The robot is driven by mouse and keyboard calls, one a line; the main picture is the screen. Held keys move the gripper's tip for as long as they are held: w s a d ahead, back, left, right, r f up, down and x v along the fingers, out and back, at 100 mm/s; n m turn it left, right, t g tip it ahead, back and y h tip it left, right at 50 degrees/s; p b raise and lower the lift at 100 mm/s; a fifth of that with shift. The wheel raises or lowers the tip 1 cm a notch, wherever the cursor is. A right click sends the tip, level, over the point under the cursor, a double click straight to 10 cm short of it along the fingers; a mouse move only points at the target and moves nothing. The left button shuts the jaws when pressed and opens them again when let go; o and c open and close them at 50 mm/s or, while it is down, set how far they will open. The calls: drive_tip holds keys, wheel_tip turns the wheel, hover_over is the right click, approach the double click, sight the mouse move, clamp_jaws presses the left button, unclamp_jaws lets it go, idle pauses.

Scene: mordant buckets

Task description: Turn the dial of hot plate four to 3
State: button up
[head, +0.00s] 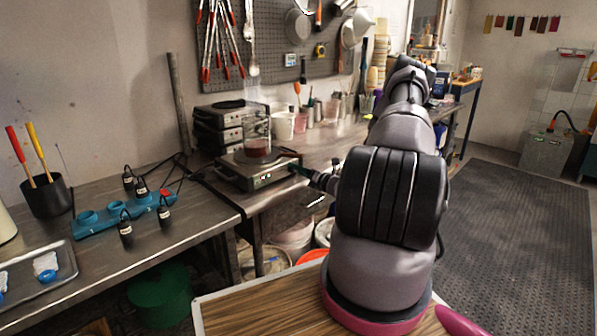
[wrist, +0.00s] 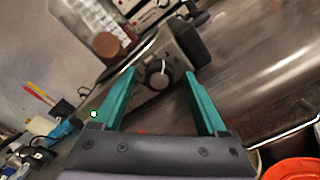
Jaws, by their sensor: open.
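A hot plate (head: 258,170) sits on the dark bench with a beaker of red liquid (head: 257,141) on top. It also shows tilted in the wrist view (wrist: 178,44). I cannot read a number naming it. Its round dark dial (wrist: 155,77) with a pale pointer mark is on the front panel; the scale is too small to read. My gripper (wrist: 159,77) is open, its two teal fingers reaching to either side of the dial. I cannot tell whether they touch it. In the head view my gripper is at the plate's right front, mostly hidden by my arm.
More hot plates (head: 217,128) are stacked behind. A blue power strip (head: 125,214) with several black plugs lies at left, near a cup of coloured-handled tools (head: 47,196). Buckets stand under the bench. Dark floor matting (head: 510,235) at right is clear.

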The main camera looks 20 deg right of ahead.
drive_tip(key=shift+w+a, duration=0.1)
drive_tip(key=shift+w, duration=0.1)
drive_tip(key=shift+c, duration=0.3)
clamp_jaws()
drive_tip(key=shift+n, duration=0.4)
drive_tip(key=n, duration=0.2)
drive_tip(key=shift+n, duration=2.1)
